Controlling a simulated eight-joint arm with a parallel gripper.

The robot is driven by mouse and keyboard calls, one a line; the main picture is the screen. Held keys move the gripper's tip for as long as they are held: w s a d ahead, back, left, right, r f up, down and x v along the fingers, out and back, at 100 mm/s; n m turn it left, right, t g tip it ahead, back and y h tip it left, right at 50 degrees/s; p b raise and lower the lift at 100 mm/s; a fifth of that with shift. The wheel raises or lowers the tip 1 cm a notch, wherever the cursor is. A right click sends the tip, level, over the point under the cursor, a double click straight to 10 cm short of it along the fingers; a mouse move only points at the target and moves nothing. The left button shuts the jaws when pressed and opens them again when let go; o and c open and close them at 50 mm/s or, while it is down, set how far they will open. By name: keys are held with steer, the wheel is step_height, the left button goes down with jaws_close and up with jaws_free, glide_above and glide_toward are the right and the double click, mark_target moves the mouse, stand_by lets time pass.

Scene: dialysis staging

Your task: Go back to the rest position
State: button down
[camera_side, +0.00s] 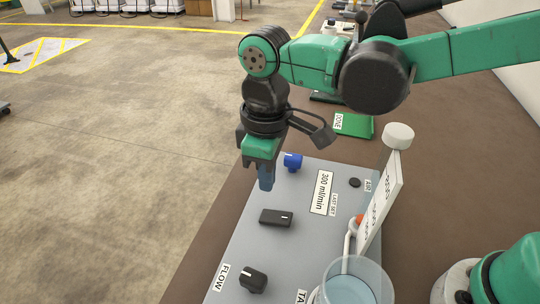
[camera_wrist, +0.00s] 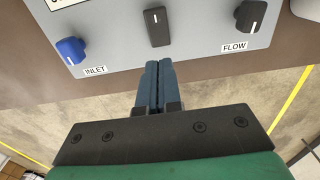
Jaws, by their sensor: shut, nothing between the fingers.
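My gripper (camera_side: 266,178) hangs from the green arm, fingers pointing down, near the left edge of the grey panel (camera_side: 250,238). In the wrist view its blue fingers (camera_wrist: 156,68) are together with nothing between them, in front of the panel's edge. The blue inlet knob (camera_side: 292,162) is close behind the gripper in the side view, and it also shows in the wrist view (camera_wrist: 70,50). A black rocker switch (camera_side: 276,217) and the black flow knob (camera_side: 253,280) are on the panel. I cannot tell whether the fingers touch the panel.
A clear beaker of pale liquid (camera_side: 355,285) is at the front. A green zone mat (camera_side: 357,126) lies behind. The brown table (camera_side: 200,245) has bare room left of the panel.

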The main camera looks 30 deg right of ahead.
steer(key=w+d+r+m+t, duration=0.1)
steer(key=d+r+m+t, duration=0.1)
steer(key=d+m, duration=0.35)
steer(key=w+d+r+m+t, duration=0.2)
steer(key=d+r+m, duration=0.1)
steer(key=d, duration=0.5)
steer(key=s+d+f+t, duration=0.2)
steer(key=s+d+t, duration=0.1)
steer(key=s+d, duration=0.2)
steer(key=shift+s+d+f, duration=0.25)
steer(key=shift+m, duration=0.25)
